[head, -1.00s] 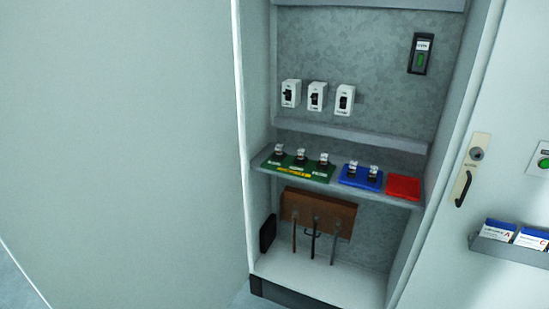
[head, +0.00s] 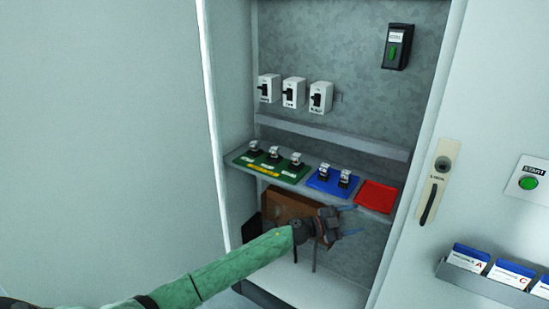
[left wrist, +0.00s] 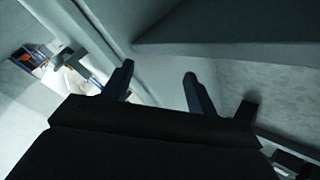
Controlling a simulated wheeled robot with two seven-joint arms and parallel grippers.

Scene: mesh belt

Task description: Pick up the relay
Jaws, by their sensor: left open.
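Three small relays stand upright on the green mat (head: 243,159): the left relay (head: 256,147), the middle relay (head: 274,154) and the right relay (head: 296,160). Two more, a left one (head: 324,171) and a right one (head: 345,178), stand on the blue mat (head: 333,186). The red mat (head: 377,197) beside it is empty. My left gripper (head: 350,220) is open and empty, in front of and below the shelf near the blue and red mats. Its two fingers show apart in the left wrist view (left wrist: 158,70), where no relay can be made out. My right gripper is out of view.
The mats lie on a shelf inside an open cabinet. Its front edge (head: 308,192) is just above my left gripper. Three white switches (head: 294,92) hang above. A brown board (head: 287,205) is behind my arm. A card rack (head: 490,272) is at right.

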